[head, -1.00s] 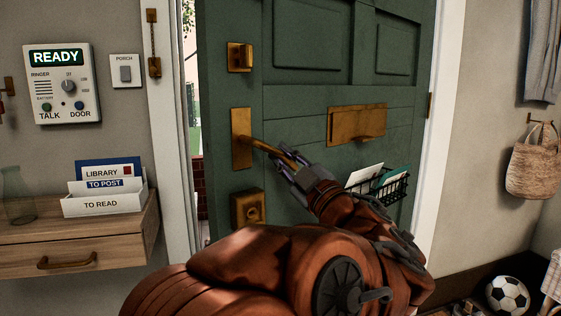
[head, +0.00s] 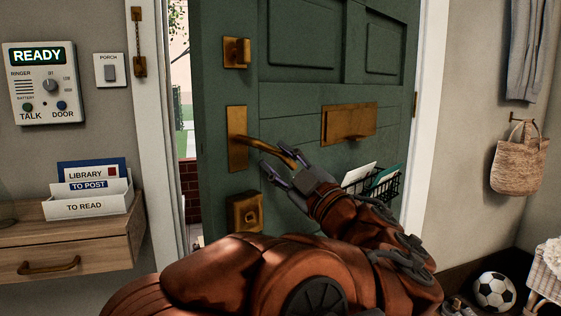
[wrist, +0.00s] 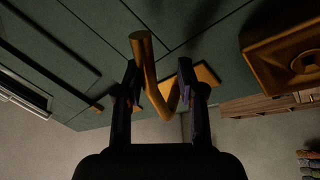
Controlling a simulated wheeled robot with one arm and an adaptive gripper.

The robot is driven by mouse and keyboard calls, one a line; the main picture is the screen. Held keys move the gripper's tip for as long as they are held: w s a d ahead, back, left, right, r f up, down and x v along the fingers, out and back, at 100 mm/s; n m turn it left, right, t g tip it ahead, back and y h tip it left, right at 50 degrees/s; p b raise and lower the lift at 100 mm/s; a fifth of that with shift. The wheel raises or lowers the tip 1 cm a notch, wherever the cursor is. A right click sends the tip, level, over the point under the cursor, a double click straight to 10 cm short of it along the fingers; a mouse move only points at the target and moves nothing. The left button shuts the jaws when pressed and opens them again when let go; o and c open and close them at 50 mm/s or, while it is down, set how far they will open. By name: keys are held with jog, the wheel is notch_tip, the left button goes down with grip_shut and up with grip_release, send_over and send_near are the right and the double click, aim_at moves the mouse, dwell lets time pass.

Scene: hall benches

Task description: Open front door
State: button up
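The green front door (head: 300,205) stands ajar, with a gap on its left side showing the outdoors. Its brass lever handle (head: 262,146) sticks out to the right from a tall brass plate. My gripper (head: 279,162) is at the free end of the lever. In the wrist view, the lever (wrist: 150,75) passes between the two spread fingers of my gripper (wrist: 158,82), with space visible on both sides. The fingers look open and not clamped on it. Contact with either finger is unclear.
A brass knob (head: 237,53) and a lower lock (head: 245,211) flank the handle. A mail slot (head: 348,123) and wire basket (head: 372,185) are on the door. A drawer shelf (head: 80,250) stands left of the frame. A football (head: 494,291) lies at lower right.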

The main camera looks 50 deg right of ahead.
jog(key=shift+s+d, duration=0.1)
jog(key=shift+s, duration=0.1)
dwell(0.3)
jog(key=shift+s+f, duration=0.1)
jog(key=shift+s, duration=0.05)
jog(key=shift+v, duration=0.8)
jog(key=s+a, duration=0.3)
jog(key=s, duration=0.7)
jog(key=shift+s, duration=0.25)
jog(key=shift+a, duration=0.1)
jog(key=c, duration=0.8)
jog(key=shift+w+d, duration=0.35)
jog(key=shift+w, duration=0.95)
jog(key=shift+w+d, duration=0.4)
jog(key=shift+w, duration=0.85)
jog(key=shift+w+d, duration=0.35)
jog(key=shift+w, duration=0.95)
jog(key=shift+s, duration=0.1)
